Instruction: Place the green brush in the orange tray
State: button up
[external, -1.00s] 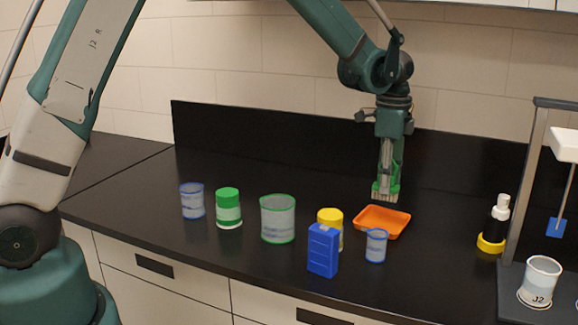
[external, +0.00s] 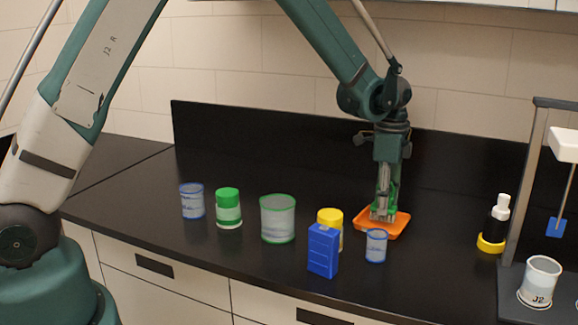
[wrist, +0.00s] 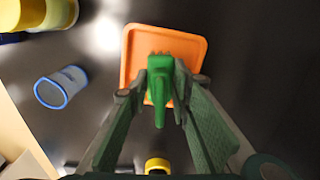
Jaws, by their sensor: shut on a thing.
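The orange tray (external: 398,226) lies on the black bench at the centre right. It also shows in the wrist view (wrist: 194,44) beneath my gripper. My gripper (external: 385,207) points down over the tray. In the wrist view its two fingers (wrist: 160,88) are shut on the green brush (wrist: 160,65). I cannot tell whether the bristles touch the tray floor.
A clear blue-rimmed beaker (external: 376,246) stands just in front of the tray. A blue box (external: 323,251) and a yellow-capped jar (external: 331,217) are to its left. A black-and-white bottle with yellow base (external: 495,225) stands to the right. The bench between is clear.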

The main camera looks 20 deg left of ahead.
jog(key=shift+f, duration=0.7)
jog(key=shift+f, duration=0.1)
jog(key=o, duration=0.9)
notch_tip(320, 180, up, 12)
jog(key=shift+r, duration=0.1)
jog(key=shift+a+r, duration=0.1)
dwell(0.7)
